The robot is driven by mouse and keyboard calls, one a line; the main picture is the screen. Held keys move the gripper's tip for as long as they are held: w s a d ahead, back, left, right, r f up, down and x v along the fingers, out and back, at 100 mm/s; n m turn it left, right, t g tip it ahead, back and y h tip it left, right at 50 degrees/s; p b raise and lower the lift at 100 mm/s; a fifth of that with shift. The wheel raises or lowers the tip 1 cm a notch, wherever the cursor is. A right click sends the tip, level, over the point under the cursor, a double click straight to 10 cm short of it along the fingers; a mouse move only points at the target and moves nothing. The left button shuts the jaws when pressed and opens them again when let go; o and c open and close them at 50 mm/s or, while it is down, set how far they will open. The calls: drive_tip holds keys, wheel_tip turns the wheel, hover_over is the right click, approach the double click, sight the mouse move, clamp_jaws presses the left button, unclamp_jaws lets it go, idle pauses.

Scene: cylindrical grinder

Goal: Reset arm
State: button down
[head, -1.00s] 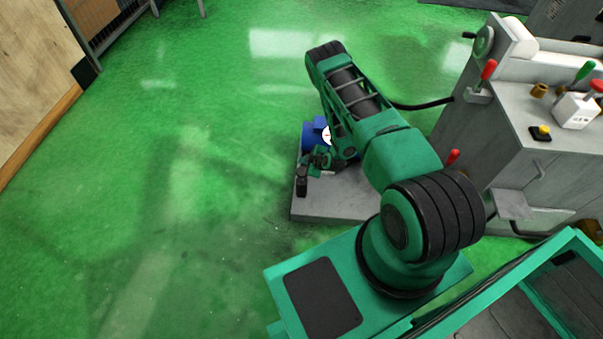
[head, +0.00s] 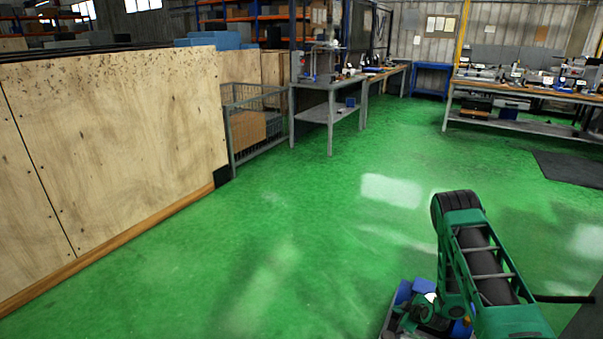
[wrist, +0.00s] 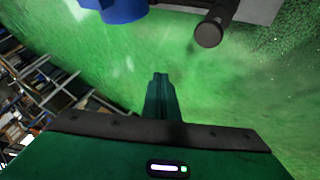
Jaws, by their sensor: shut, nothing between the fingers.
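My arm (head: 482,265) is folded at the lower right of the head view, its elbow raised and its forearm pointing down. My gripper shows in the wrist view as narrow green fingers (wrist: 161,80) pressed together, with nothing between them and green floor beyond. In the head view the gripper end is low in the picture and partly hidden among dark and green parts. A blue rounded part (head: 402,292) is close beside it. The blue part also shows at the top of the wrist view (wrist: 122,9), next to a dark cylinder (wrist: 208,34), both apart from the fingers.
Open green floor (head: 270,240) fills the middle. A plywood wall (head: 115,150) stands at the left, with a wire cage (head: 250,125) at its end. A grey table (head: 325,85) and a workbench (head: 520,95) stand at the back. A dark mat (head: 570,168) lies at the right.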

drive_tip(key=d+r+m+g, duration=0.2)
drive_tip(key=d+r+m, duration=0.15)
drive_tip(key=r, duration=1.55)
drive_tip(key=s+d+r+m+g+h, duration=0.1)
drive_tip(key=s+r+m, duration=0.1)
drive_tip(key=s+r, duration=0.5)
drive_tip(key=s+d+r+m+g+h, duration=0.15)
drive_tip(key=s+r, duration=0.25)
drive_tip(key=r, duration=0.7)
drive_tip(key=s+a+r+m+g, duration=0.1)
drive_tip(key=s+r+m, duration=0.2)
drive_tip(key=s, duration=0.8)
drive_tip(key=s+a+r+m+g+y, duration=0.1)
drive_tip(key=s+a+r+m, duration=0.1)
drive_tip(key=s+r, duration=0.6)
drive_tip(key=s+a+r+m+g, duration=0.1)
drive_tip(key=s+r+m, duration=0.3)
drive_tip(key=s, duration=1.2)
drive_tip(key=shift+a+r+m+g, duration=0.3)
drive_tip(key=shift+r+m+g, duration=0.1)
drive_tip(key=shift+r, duration=0.55)
drive_tip(key=shift+w+f, duration=0.25)
drive_tip(key=shift+w, duration=0.4)
